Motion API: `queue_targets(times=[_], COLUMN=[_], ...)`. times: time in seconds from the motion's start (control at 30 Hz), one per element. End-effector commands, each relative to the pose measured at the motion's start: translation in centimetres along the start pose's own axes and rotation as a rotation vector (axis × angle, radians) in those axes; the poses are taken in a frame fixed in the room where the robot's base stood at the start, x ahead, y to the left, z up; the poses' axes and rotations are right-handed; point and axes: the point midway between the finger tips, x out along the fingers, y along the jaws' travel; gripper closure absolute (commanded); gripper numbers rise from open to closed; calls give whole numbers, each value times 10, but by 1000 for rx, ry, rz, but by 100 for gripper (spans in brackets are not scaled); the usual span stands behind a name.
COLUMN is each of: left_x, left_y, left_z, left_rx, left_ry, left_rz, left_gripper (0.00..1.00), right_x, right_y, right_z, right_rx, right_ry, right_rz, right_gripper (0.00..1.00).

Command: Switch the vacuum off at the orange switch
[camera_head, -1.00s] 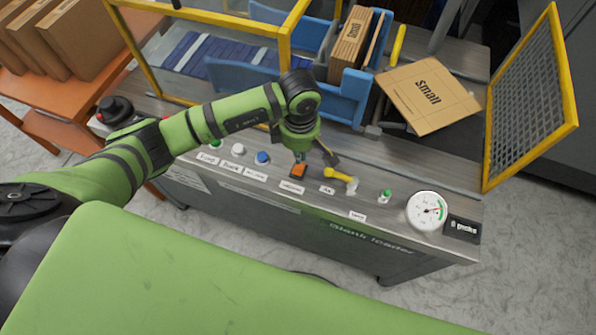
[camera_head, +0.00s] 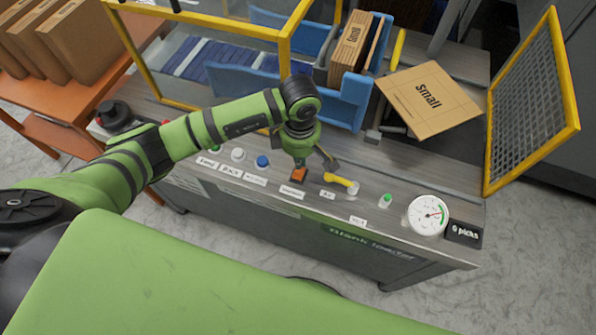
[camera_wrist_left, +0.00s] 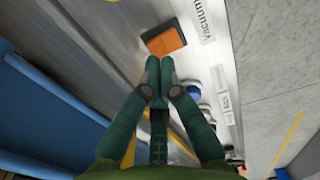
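The orange switch (camera_head: 298,175) sits on the grey console top, behind its "Vacuum" label (camera_head: 291,194). In the left wrist view the switch (camera_wrist_left: 163,41) is a flat orange block with a dark edge, just beyond my fingertips. My left gripper (camera_head: 299,164) points down right at the switch and covers part of it in the head view. In the left wrist view its two green fingertips (camera_wrist_left: 160,62) are together with nothing between them. I cannot tell whether they touch the switch. My right gripper is not in view.
A blue button (camera_head: 262,161) and a white button (camera_head: 238,154) are left of the switch. A yellow-handled valve (camera_head: 341,181), a green button (camera_head: 385,200) and a gauge (camera_head: 427,215) are right. A yellow-framed guard (camera_head: 215,106) stands behind, and a "small" carton blank (camera_head: 428,98) lies at the back right.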

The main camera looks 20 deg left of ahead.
Motion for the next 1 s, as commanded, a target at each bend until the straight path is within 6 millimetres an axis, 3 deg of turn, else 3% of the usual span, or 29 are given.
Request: queue_targets(times=[1.0], left_x=[8], left_y=[0], left_z=[0], left_rx=[0], left_ry=[0], left_rz=[0], left_gripper=[100], right_x=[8], right_y=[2], right_z=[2], right_rx=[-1], right_ry=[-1], right_rz=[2], right_gripper=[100])
